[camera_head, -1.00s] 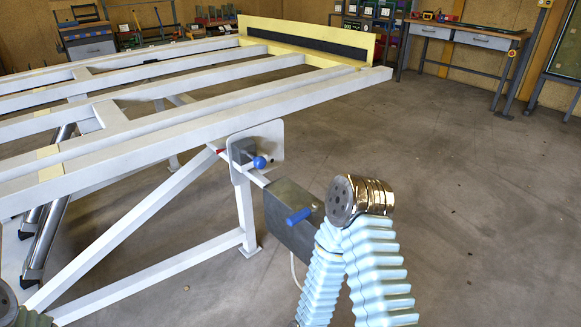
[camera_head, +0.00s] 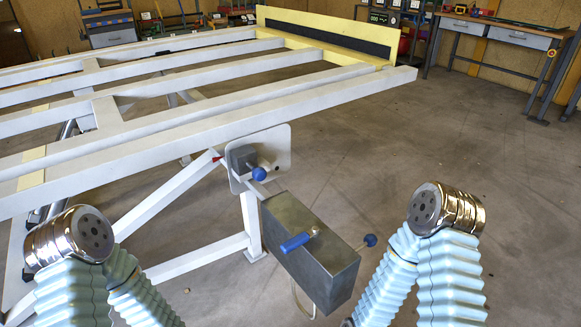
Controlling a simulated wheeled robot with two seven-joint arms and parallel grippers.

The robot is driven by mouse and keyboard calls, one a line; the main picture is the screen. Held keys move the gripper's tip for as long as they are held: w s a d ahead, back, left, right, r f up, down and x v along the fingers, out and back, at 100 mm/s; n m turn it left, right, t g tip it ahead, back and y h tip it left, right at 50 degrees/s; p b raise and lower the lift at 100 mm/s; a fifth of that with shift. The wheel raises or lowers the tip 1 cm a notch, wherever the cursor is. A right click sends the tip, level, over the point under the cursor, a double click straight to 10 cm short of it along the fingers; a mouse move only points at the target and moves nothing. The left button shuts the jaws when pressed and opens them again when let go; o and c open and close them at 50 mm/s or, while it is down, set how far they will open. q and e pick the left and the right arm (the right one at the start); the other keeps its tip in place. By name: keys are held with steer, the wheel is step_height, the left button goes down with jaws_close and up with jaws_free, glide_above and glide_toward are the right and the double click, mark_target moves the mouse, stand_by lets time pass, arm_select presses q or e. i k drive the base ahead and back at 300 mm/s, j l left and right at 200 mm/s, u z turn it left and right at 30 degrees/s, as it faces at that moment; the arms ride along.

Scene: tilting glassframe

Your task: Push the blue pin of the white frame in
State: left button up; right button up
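The white frame (camera_head: 160,150) slopes across the left and middle, on white legs. A blue ball knob (camera_head: 258,173) sits on a grey block at a white plate under its near right edge. I cannot tell how far any pin is in. My bent arms show at lower left and lower right, apart from the frame and box. Neither gripper is in view.
A yellow board (camera_head: 290,30) with a dark strip stands along the frame's far end. A workbench (camera_head: 500,32) stands at the back right, with shelves along the back wall. The concrete floor (camera_head: 430,140) right of the frame is clear. A pale cable hangs below the box.

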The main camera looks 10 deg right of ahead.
mark_target(259, 173)
steer(key=k+j+u, duration=0.15)
steer(key=u, duration=0.15)
steer(key=k+j+u, duration=0.1)
steer(key=j+u, duration=0.25)
steer(key=i+u, duration=0.35)
steer(key=k+l+z, duration=0.1)
steer(key=k+z, duration=0.2)
steer(key=z, duration=0.15)
steer(key=i+l+z, duration=0.1)
steer(key=l+z, duration=0.2)
steer(key=i+l+z, duration=0.1)
steer(key=z, duration=0.15)
steer(key=k+j+z, duration=0.2)
steer(key=z, duration=0.15)
steer(key=k+j+z, duration=0.1)
steer(key=k+z, duration=0.25)
